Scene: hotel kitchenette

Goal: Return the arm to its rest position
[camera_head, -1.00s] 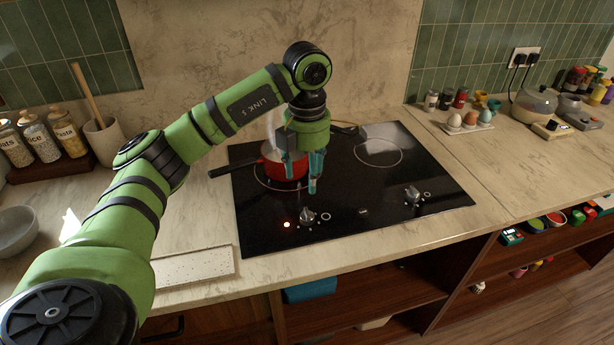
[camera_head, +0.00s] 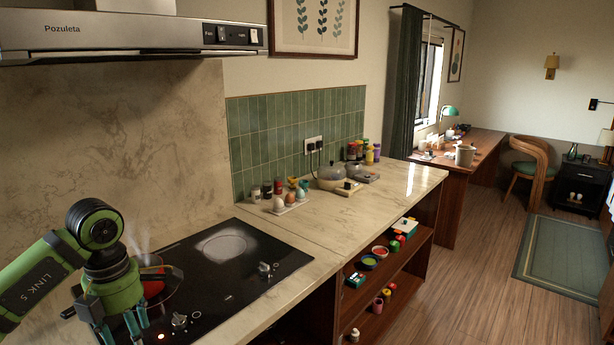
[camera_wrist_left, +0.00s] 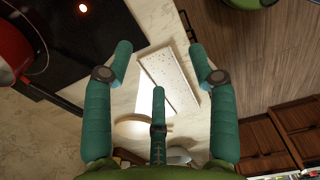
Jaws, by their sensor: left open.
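My left arm comes in at the lower left of the head view. Its gripper (camera_head: 123,327) hangs over the black cooktop (camera_head: 262,288), beside a red pot (camera_head: 158,284). In the left wrist view its teal fingers (camera_wrist_left: 159,62) are spread and hold nothing. There the red pot (camera_wrist_left: 14,48) is at the left edge, apart from the fingers, with its black handle (camera_wrist_left: 50,98) pointing down and right. A white speckled board (camera_wrist_left: 170,78) lies on the counter below, seen between the fingers. My right gripper is not in view.
A lit red indicator (camera_head: 162,337) is near a cooktop knob (camera_head: 179,321). Steam rises by the pot. Eggs in a holder (camera_head: 284,204), jars and small appliances (camera_head: 332,178) stand along the wall. A range hood (camera_head: 130,38) hangs above. The counter's front strip (camera_head: 285,285) is clear.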

